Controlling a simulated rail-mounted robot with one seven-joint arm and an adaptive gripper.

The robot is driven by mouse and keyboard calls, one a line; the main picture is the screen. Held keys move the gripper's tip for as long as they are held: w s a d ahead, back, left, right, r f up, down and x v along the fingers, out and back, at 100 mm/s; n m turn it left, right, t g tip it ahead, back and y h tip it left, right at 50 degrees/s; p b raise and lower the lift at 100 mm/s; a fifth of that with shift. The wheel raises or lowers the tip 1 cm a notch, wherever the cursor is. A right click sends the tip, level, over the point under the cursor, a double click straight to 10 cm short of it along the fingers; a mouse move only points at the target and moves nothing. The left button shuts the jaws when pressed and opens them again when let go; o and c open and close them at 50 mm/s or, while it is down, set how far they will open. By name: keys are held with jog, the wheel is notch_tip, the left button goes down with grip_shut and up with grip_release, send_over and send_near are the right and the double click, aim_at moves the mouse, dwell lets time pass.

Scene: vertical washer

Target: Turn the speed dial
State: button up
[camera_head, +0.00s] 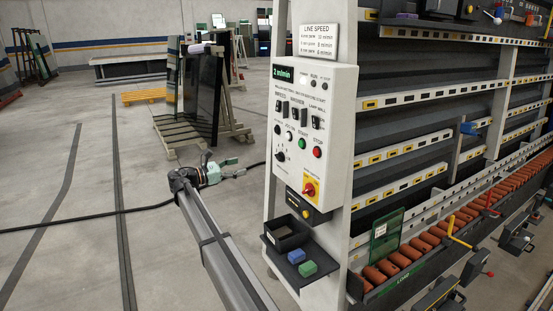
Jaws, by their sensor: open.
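The white control panel (313,125) is mounted on the front post of the washer. A round black dial with a light pointer mark (280,156) sits low on its left side; its label is too small to read, so I cannot be sure it is the speed dial. A smaller dark round control (277,130) is above it. The green display (283,74) at the top reads "2 m/min". My gripper (243,171) is open and empty, left of the panel and apart from it, pointing right towards the panel side.
Near the dial are black switches (297,114), a green button (302,144), a red button (317,152) and a red-yellow rotary switch (310,189). A shelf (286,263) with a black bin and blue and green blocks juts out below. The floor left is mostly clear.

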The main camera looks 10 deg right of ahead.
aim_at(277, 157)
jog(key=p+x, duration=0.5)
jog(key=x, duration=1.2)
jog(key=c, duration=1.1)
